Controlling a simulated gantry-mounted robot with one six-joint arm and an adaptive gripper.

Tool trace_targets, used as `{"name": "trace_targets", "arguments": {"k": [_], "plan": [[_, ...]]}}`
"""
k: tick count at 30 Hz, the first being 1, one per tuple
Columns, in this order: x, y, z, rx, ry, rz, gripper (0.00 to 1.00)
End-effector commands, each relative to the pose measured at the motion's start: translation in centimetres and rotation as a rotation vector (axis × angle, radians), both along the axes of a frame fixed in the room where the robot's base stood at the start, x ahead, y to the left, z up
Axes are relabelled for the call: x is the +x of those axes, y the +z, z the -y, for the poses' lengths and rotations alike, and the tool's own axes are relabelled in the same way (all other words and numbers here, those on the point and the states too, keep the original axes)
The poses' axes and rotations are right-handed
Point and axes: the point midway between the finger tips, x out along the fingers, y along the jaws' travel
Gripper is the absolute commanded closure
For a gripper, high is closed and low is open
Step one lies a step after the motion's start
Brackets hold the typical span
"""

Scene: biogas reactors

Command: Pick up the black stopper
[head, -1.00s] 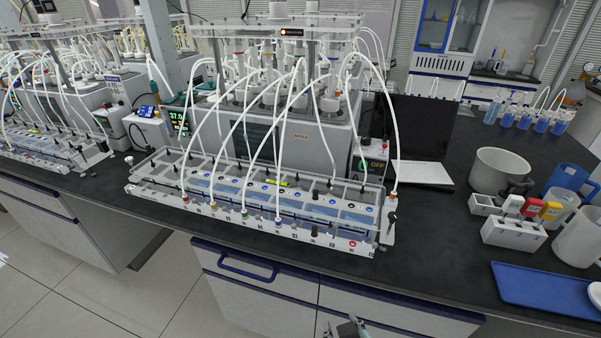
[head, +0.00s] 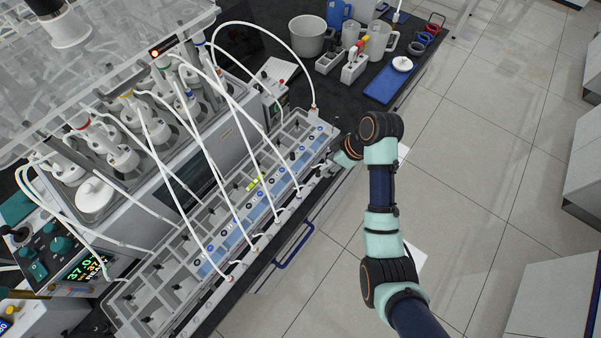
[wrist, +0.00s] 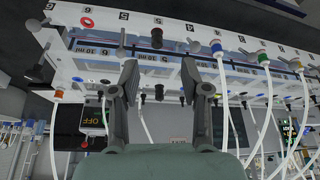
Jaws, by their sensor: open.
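The black stopper (wrist: 157,38) sits on the white front strip of the long rack in the wrist view, by the printed number 5. My gripper (wrist: 160,68) is open and empty, with its two dark fingers spread to either side of the line toward the stopper. The stopper appears beyond the fingertips, apart from them. In the head view my arm reaches in from the right, with its wrist end at the right end of the rack (head: 120,290). I cannot make out the stopper clearly there.
A grey tap (wrist: 121,45) and another grey tap (wrist: 194,45) flank the stopper. Blue (wrist: 217,50) and green (wrist: 262,58) caps with white tubes follow on the right. A red ring (wrist: 86,22) is on the left. Mugs and a blue tray (head: 388,82) stand beyond the rack.

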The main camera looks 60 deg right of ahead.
Motion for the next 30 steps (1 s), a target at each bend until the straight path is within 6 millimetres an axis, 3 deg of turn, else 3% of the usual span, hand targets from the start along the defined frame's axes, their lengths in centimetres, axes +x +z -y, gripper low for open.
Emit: {"name": "trace_targets", "arguments": {"k": [6,11,18,27,30], "plan": [[0.9,-2.2,-0.1,0.000,0.000,0.000,0.54],[1.3,-2.9,-0.2,0.000,0.000,0.001,0.54],[3.0,-6.6,-0.4,0.000,0.000,0.000,0.54],[3.3,-7.2,-0.4,-0.002,-0.001,0.001,0.54],[3.3,-7.2,-0.4,-0.002,-0.001,0.001,0.70]]}}
